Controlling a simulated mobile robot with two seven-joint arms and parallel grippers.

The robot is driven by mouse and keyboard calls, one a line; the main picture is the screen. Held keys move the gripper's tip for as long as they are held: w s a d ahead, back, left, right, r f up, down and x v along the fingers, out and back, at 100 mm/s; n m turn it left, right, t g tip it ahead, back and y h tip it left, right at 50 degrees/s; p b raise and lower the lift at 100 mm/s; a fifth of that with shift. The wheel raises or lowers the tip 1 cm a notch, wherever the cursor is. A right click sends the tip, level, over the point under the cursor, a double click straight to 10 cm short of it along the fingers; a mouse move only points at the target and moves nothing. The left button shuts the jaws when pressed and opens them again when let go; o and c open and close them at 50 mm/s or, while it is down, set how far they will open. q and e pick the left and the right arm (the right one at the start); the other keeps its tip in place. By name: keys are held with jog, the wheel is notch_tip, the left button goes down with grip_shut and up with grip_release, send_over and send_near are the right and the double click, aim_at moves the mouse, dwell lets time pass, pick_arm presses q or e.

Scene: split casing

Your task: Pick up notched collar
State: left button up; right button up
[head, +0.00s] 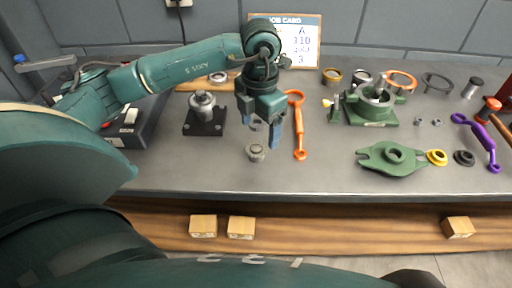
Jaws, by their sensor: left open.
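My left gripper (261,128) hangs over the left-middle of the bench, fingers pointing down, open. A short grey round piece (256,153) stands on the bench just in front of and below the fingertips, apart from them. A smaller grey piece (255,124) shows partly behind the fingers. A yellow collar-like ring (437,157) and a dark one (464,158) lie at the right; I cannot tell from this view which piece is the notched collar, as any notch is too small to see. My right gripper is not in view.
An orange wrench-like tool (299,126) lies just right of the gripper. A dark block with a grey post (204,113) stands left. A green casing base (371,108) and green flanged cover (376,160) are at right. The bench front (200,175) is clear.

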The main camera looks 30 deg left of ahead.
aim_at(255, 149)
pick_arm(q)
jog(key=f, duration=0.2)
jog(key=a+f+p, duration=0.1)
jog(key=f, duration=0.1)
jog(key=shift+s+f, duration=0.1)
jog(key=shift+s, duration=0.15)
jog(key=shift+f, duration=0.55)
jog(key=shift+d+f+b, duration=0.1)
jog(key=shift+f+b, duration=0.15)
jog(key=shift+b, duration=0.15)
jog(key=c, duration=1.1)
